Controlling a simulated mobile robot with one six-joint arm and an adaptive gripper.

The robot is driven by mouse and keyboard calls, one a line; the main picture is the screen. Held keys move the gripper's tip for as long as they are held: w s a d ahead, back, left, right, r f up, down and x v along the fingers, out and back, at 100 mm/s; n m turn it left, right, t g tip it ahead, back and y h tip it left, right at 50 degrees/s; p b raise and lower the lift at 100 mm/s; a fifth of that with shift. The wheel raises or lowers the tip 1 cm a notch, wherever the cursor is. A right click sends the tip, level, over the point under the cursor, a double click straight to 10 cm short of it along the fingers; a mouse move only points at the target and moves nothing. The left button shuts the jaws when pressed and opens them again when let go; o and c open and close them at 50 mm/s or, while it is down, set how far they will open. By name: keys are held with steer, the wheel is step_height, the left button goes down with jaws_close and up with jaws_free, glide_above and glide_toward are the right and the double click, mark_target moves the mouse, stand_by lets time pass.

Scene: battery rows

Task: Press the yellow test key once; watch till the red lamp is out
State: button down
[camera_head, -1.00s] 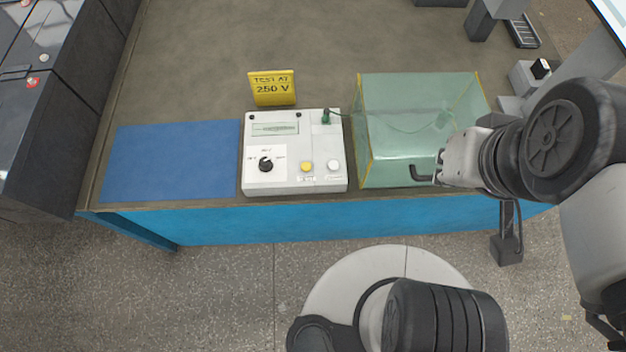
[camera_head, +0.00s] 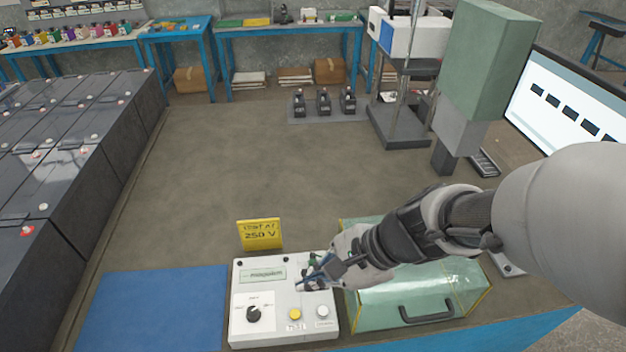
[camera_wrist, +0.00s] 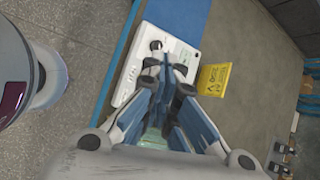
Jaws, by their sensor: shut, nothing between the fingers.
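The white tester (camera_head: 284,338) stands at the bench front with a black knob (camera_head: 253,314), a display (camera_head: 262,275), a white key (camera_head: 322,312) and the yellow test key (camera_head: 295,314). My gripper (camera_head: 304,285) is shut and empty over the tester's right half, just behind the yellow key in the picture. I cannot tell its height or any contact. In the wrist view, the fingers (camera_wrist: 172,78) cover part of the tester (camera_wrist: 125,78), and I cannot make out the yellow key. No red lamp can be made out in any view.
A clear green cover box (camera_head: 425,288) with a black handle stands right of the tester, under my arm. A yellow "TEST AT 250 V" sign (camera_head: 260,234) stands behind it. A blue mat (camera_head: 150,310) lies left. A lit screen (camera_head: 560,110) is at the right.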

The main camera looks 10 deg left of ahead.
steer(key=w+a+f+m+y+p, duration=0.1)
steer(key=w+a+f+m, duration=0.2)
steer(key=f+m, duration=0.15)
steer(key=w+a+f+m+y, duration=0.1)
steer(key=w+a+f+m, duration=0.1)
steer(key=f+m, duration=0.25)
steer(key=m+t+p, duration=0.1)
steer(key=m, duration=0.7)
glide_above(297, 311)
step_height(297, 311, down, 8)
steer(key=shift+h, duration=0.3)
steer(key=shift+f, duration=0.25)
step_height(297, 311, down, 8)
steer(key=b, duration=0.7)
steer(key=shift+f, duration=0.25)
steer(key=shift+b, duration=0.3)
steer(key=shift+f+b, duration=0.3)
steer(key=shift+f, duration=0.1)
